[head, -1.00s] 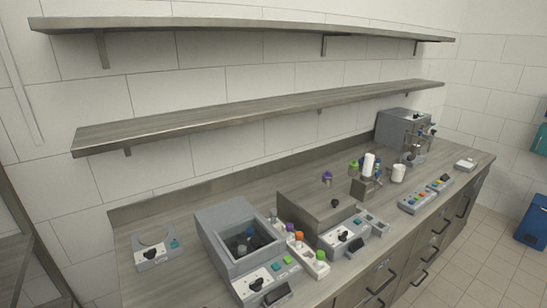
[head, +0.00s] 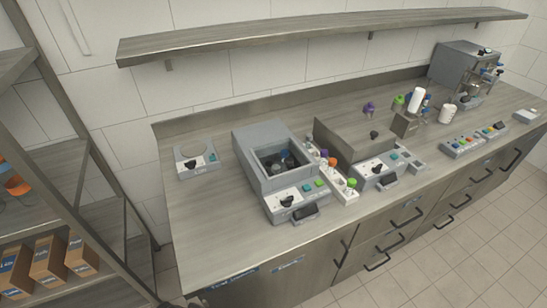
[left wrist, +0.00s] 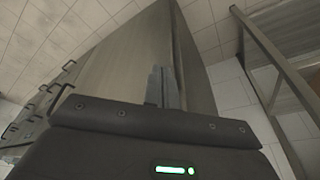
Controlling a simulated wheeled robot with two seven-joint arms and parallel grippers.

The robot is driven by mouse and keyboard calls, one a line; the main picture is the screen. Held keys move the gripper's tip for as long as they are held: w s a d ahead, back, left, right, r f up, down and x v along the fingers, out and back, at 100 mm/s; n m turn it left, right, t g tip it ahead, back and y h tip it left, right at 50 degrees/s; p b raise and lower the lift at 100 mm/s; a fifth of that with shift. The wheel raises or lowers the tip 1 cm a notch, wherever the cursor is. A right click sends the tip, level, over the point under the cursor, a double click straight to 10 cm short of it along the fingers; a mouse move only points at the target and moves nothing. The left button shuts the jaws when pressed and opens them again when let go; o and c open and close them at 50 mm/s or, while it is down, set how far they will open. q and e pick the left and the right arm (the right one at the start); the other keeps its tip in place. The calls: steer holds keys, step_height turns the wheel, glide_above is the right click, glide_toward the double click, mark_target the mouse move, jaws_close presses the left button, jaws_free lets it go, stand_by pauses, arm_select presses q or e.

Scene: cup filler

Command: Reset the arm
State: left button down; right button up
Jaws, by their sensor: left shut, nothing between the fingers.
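My left gripper (left wrist: 163,88) shows in the left wrist view, with its fingers together and nothing visible between them. Beyond it are the plain end panel (left wrist: 125,50) of the counter and, to the left, drawer fronts with dark handles. The gripper appears to be in front of the panel; I cannot tell how close.
A shelf rack (head: 95,195) with cartons stands left. Floor in front is clear.

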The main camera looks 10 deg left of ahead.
arm_select(q)
step_height(320, 180, down, 13)
steer(key=s, duration=0.1)
steer(key=s+a+f+g+b, duration=0.1)
steer(key=s+f, duration=0.8)
steer(key=f, duration=0.2)
steer(key=s+a+f+g+b, duration=0.1)
steer(key=s+a+f+b, duration=0.1)
steer(key=s+f, duration=0.7)
step_height(320, 180, down, 3)
steer(key=shift+s+a, duration=0.2)
